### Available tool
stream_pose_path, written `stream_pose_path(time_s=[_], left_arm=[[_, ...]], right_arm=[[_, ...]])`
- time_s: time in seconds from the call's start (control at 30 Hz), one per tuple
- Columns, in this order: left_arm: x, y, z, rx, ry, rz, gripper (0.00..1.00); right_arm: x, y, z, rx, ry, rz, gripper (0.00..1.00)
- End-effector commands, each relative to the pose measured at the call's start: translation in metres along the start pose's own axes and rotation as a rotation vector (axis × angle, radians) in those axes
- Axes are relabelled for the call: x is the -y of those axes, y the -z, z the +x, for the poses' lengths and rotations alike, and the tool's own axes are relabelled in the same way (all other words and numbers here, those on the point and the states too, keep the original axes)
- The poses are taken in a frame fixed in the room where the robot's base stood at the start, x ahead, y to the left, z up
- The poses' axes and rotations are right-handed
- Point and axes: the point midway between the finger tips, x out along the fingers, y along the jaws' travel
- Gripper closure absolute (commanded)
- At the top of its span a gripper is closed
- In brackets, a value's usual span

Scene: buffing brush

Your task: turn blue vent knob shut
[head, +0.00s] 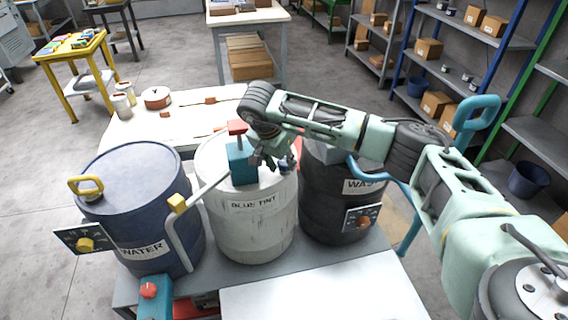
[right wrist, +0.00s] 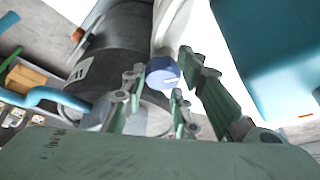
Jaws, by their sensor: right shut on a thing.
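The blue vent knob (right wrist: 163,73) is a small round blue cap with a pale line on it, seen between the fingertips in the right wrist view. My right gripper (head: 272,160) reaches down over the top of the white drum labelled BLUE TINT (head: 255,225). It also shows in the right wrist view (right wrist: 164,84), its green-padded fingers shut on the knob. In the head view the fingers and wrist mostly hide the knob. My left gripper is not in view.
A teal block with a red top (head: 241,163) stands on the white drum, close left of my right gripper. The blue WATER drum (head: 135,195) is left and the black WASTE drum (head: 335,205) right. A white table (head: 185,115) with small tools is behind.

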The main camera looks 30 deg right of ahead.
Motion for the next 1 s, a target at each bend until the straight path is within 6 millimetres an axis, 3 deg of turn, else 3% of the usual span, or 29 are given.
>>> stream_pose_path(time_s=[0.3,0.33,0.47,0.77,1.0], left_arm=[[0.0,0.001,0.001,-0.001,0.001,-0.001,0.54],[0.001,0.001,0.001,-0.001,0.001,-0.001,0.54],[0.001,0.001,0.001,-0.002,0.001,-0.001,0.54],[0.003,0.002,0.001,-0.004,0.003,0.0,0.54],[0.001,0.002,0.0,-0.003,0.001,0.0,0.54]], right_arm=[[-0.005,-0.003,0.005,0.004,-0.024,0.007,0.99],[-0.005,-0.003,0.005,0.004,-0.024,0.007,0.7],[-0.005,-0.003,0.005,0.004,-0.022,0.006,0.59],[-0.002,-0.002,0.001,0.002,-0.012,0.007,0.58],[-0.001,0.0,-0.033,0.001,-0.007,0.007,0.58]])
